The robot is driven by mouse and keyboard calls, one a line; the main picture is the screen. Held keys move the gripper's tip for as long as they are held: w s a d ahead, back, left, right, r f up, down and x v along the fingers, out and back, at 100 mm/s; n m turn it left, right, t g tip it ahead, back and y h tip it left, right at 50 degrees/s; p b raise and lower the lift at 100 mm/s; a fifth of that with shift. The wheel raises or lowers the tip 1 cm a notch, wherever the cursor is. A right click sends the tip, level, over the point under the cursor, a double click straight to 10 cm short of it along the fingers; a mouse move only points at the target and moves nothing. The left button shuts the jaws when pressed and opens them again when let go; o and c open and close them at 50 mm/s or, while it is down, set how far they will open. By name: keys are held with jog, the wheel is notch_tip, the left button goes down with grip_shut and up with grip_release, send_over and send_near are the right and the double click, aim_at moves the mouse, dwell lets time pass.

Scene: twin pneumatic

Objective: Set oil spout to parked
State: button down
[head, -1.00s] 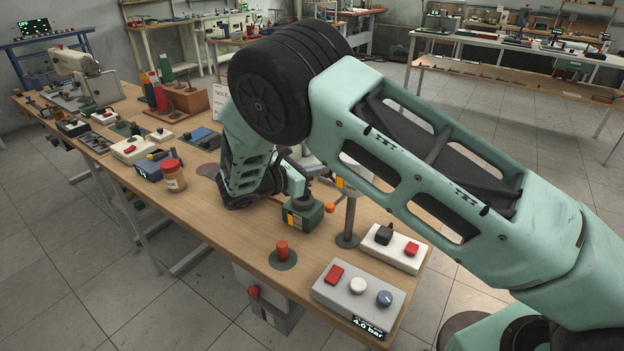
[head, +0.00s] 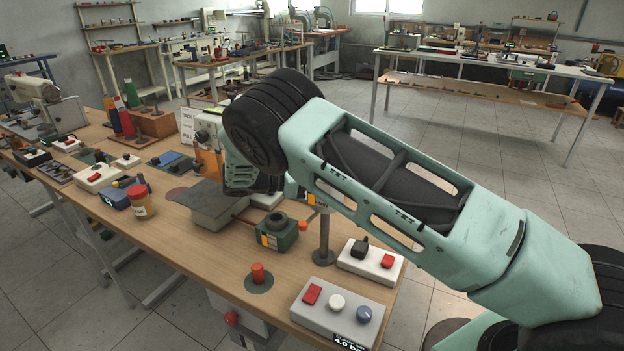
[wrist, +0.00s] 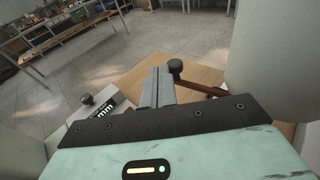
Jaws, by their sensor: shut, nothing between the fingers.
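My gripper (wrist: 160,86) shows in the wrist view with its two grey fingers together and nothing between them. Just right of the fingertips is a dark round knob (wrist: 175,66) on a brown rod; I cannot tell whether they touch, or whether this is the oil spout. In the head view my gripper is hidden behind my arm. A green box (head: 277,236) with a dark round top and an orange label stands on the bench near my arm. No part is plainly marked as the oil spout, so its setting cannot be read.
A dark post stands beside the green box. Open floor lies right of the bench.

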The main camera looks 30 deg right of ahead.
jog(key=shift+s+d+m+g, duration=0.45)
jog(key=shift+d+m+g, duration=0.4)
jog(key=shift+g, duration=0.15)
